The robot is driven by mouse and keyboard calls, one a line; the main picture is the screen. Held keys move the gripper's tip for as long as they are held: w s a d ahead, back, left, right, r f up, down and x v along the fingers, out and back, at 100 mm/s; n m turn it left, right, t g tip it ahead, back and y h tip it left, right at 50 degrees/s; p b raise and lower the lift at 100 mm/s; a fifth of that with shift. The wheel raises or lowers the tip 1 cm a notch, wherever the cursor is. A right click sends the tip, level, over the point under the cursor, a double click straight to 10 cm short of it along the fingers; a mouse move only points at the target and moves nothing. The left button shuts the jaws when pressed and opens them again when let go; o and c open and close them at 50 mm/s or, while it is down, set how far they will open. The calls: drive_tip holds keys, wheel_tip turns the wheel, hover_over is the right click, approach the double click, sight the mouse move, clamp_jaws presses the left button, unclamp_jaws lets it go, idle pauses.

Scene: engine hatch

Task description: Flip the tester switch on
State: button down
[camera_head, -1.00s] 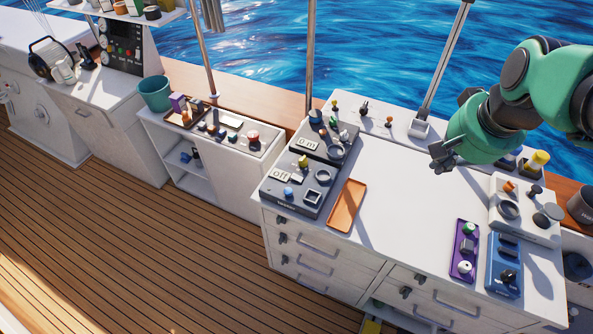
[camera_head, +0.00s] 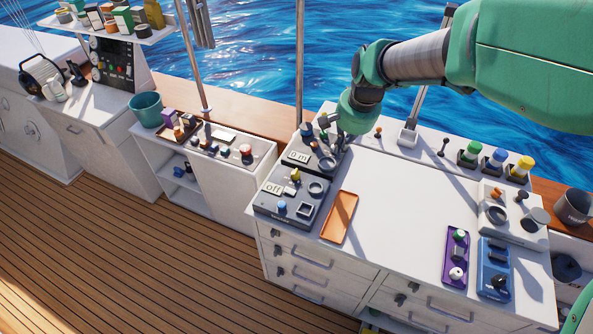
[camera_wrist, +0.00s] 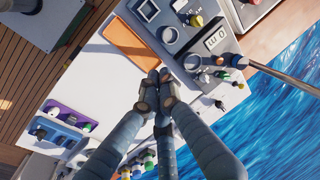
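The tester seems to be the dark grey box (camera_head: 290,212) at the left front corner of the white counter, its small display reading "off". My gripper (camera_head: 325,121) is above the back left of the counter, behind the tester. In the wrist view my gripper's fingers (camera_wrist: 158,76) are together with nothing visible between them.
A second grey box (camera_head: 299,158) with a "0 m" display and knobs stands behind the tester. An orange tray (camera_head: 340,217) lies right of it. Purple (camera_head: 456,257) and blue (camera_head: 495,268) panels sit at the front right. The counter's middle is clear.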

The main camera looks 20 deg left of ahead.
drive_tip(key=g+p, duration=0.1)
hover_over(288, 190)
drive_tip(key=d, duration=0.3)
wheel_tip(288, 190, down, 12)
drive_tip(key=shift+w+a+r, duration=0.1)
drive_tip(key=shift+a+r, duration=0.05)
drive_tip(key=shift+a, duration=0.05)
drive_tip(key=f, duration=0.4)
drive_tip(key=a+f, duration=0.1)
drive_tip(key=f, duration=0.4)
drive_tip(key=a+f, duration=0.1)
drive_tip(key=f, duration=0.4)
drive_tip(key=shift+a+r, duration=0.1)
drive_tip(key=shift+a, duration=0.05)
